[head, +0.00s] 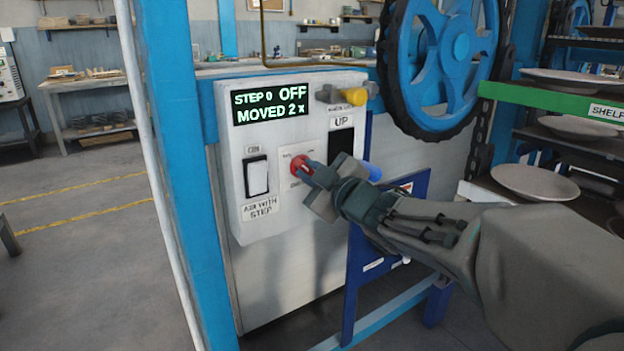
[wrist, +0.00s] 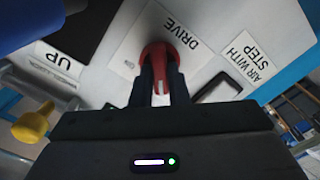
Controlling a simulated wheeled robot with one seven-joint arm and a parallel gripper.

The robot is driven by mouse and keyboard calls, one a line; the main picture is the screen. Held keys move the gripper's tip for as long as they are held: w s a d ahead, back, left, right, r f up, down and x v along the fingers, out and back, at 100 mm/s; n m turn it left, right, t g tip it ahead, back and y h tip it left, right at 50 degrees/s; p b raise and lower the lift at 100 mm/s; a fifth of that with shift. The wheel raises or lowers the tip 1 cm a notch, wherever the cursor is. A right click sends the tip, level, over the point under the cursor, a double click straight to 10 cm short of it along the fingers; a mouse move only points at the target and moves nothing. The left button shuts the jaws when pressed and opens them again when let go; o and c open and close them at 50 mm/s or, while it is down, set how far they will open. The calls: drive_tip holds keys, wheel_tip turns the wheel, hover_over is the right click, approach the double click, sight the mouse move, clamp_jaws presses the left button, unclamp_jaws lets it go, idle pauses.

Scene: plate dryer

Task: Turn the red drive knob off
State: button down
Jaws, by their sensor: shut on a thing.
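The red drive knob (head: 299,163) sits on the pale control box, on a white label plate left of the black UP panel. In the wrist view the red knob (wrist: 163,60) shows between my two dark fingers, under the word DRIVE. My gripper (head: 308,173) is shut on the knob, one finger on each side of it. The gripper's fingertips (wrist: 161,88) also show in the wrist view. The display (head: 270,106) reads "STEP 0 OFF" and "MOVED 2 x". The far side of the knob's grip is partly hidden by the fingers.
A white rocker switch (head: 257,178) is left of the knob. A large blue wheel (head: 440,60) and shelves with plates (head: 534,181) stand on the right. A blue post (head: 180,170) stands left.

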drive_tip(key=shift+n, duration=0.3)
drive_tip(key=c, duration=1.4)
unclamp_jaws()
drive_tip(key=shift+s+d, duration=0.1)
